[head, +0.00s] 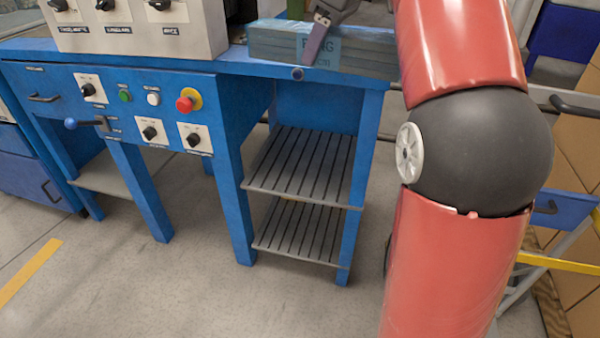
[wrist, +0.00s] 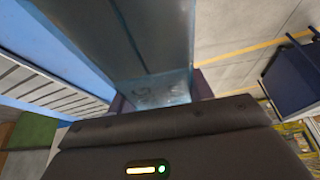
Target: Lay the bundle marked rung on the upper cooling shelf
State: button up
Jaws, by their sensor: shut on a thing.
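The bundle marked rung (head: 355,50) is a grey-blue stack with a pale label, at the top of the head view by the bench's right end. My gripper (head: 316,42) is shut on it, one finger lying across its near side and covering part of the label. The bundle also fills the upper middle of the wrist view (wrist: 135,40), between my fingers (wrist: 160,97). Whether it touches the bench top is unclear. The upper cooling shelf (head: 300,165) is a grey slatted rack between blue legs, lower than the bundle, and its visible part is empty.
A lower slatted shelf (head: 300,232) sits beneath, also bare. The blue bench (head: 150,95) carries knobs, buttons and a red stop button (head: 188,100) left of the shelves. Blue legs flank the shelf opening. Floor (head: 200,290) in front is clear. My red arm hides the right side.

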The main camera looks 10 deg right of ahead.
notch_tip(320, 180, down, 42)
jog(key=m+t+h, duration=0.1)
jog(key=m+h, duration=0.2)
jog(key=m, duration=0.8)
jog(key=shift+d+f+t+h, duration=0.25)
jog(key=shift+d+t+h, duration=0.05)
jog(key=shift+t+h, duration=0.1)
jog(key=shift+r, duration=0.1)
